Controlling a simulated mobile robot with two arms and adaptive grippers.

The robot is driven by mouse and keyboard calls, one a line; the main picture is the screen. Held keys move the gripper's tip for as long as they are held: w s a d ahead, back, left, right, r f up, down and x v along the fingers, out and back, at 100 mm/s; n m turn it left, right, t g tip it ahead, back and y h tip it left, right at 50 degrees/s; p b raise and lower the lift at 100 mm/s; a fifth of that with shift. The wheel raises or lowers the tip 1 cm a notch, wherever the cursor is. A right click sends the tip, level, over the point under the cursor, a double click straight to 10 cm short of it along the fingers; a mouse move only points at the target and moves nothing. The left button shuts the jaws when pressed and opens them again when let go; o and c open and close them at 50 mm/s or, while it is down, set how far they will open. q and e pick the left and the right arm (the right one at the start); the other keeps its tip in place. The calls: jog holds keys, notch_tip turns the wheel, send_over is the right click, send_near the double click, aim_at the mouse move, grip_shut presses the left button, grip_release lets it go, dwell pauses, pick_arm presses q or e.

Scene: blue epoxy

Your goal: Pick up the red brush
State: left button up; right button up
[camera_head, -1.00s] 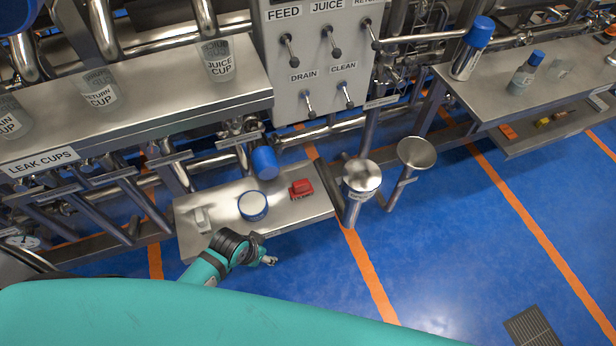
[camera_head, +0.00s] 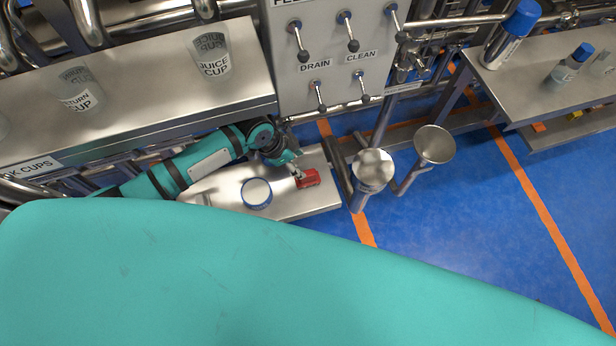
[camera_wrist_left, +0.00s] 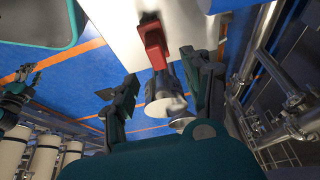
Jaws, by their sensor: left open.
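The red brush (camera_head: 308,179) lies near the right end of the low steel shelf (camera_head: 225,193). In the left wrist view the red brush (camera_wrist_left: 155,44) has a dark end and lies ahead of the fingers, toward the top. My left gripper (camera_head: 296,172) is at the brush's left side in the head view; whether it touches cannot be told. In the left wrist view my left gripper (camera_wrist_left: 160,72) has its fingers wide apart, with nothing held. A small teal and black arm part, likely my right arm, shows at the left edge there; its jaws are unclear.
A round white container with a blue rim (camera_head: 256,193) stands on the shelf left of the brush. A steel post with a round top (camera_head: 372,168) and a steel funnel (camera_head: 434,145) stand right of the shelf. The counter with cups (camera_head: 140,90) overhangs behind.

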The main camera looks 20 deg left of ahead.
aim_at(307, 173)
pick_arm(q)
jog(key=x, duration=0.2)
jog(key=shift+d+f, duration=0.1)
jog(key=shift+f, duration=0.15)
jog(key=shift+w+d+f, duration=0.1)
jog(key=shift+d+f, duration=0.05)
jog(key=shift+f, duration=0.1)
jog(key=x, duration=0.3)
jog(key=shift+d+f, duration=0.25)
jog(key=shift+f, duration=0.1)
jog(key=shift+d+f, duration=0.1)
jog(key=shift+f, duration=0.3)
jog(key=c, duration=0.6)
grip_shut()
pick_arm(e)
jog(key=shift+w+a+t, duration=0.2)
jog(key=shift+w+t, duration=0.1)
jog(key=shift+w, duration=1.35)
